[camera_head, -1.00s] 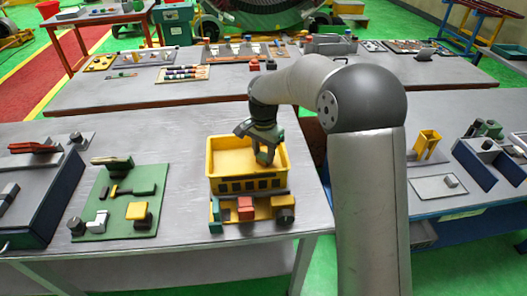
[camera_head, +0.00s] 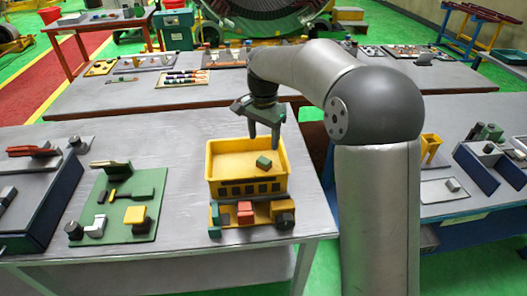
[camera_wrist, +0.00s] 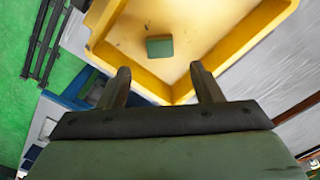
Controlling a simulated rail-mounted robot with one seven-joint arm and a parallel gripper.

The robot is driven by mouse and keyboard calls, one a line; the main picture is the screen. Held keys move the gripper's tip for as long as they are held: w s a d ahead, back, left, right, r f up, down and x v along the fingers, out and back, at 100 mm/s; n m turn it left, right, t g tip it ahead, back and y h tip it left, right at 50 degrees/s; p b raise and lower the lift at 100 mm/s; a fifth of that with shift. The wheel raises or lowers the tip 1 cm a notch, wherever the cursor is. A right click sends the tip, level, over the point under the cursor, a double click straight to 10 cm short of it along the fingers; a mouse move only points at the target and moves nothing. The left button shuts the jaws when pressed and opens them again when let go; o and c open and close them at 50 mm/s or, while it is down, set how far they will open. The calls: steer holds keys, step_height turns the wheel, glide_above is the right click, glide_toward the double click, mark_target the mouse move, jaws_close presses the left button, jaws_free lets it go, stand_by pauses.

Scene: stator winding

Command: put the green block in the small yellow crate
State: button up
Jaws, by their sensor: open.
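The green block (camera_head: 264,162) lies inside the small yellow crate (camera_head: 221,168), on its floor towards the right side. In the wrist view the green block (camera_wrist: 159,47) rests on the floor of the yellow crate (camera_wrist: 240,52), apart from the fingers. My gripper (camera_head: 263,144) is above the far part of the crate. Its two fingers (camera_wrist: 158,78) are spread apart with nothing between them.
A yellow tray (camera_head: 262,215) with red, teal and dark pieces stands in front of the crate. A green board (camera_head: 125,190) with several parts lies to the left. A second grey table (camera_head: 200,93) with parts stands behind.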

step_height(320, 180, up, 4)
steer(key=s+d+n, duration=0.3)
steer(key=s+d, duration=0.7)
steer(key=s, duration=0.3)
steer(key=s+d+f+n, duration=0.2)
steer(key=s+d+f, duration=0.1)
steer(key=s, duration=0.6)
steer(key=s+d+f+n, duration=0.2)
steer(key=s+f, duration=0.3)
steer(key=s, duration=0.4)
steer(key=shift+s+d+t, duration=0.2)
steer(key=shift+d+t, duration=0.2)
steer(key=shift+d, duration=0.15)
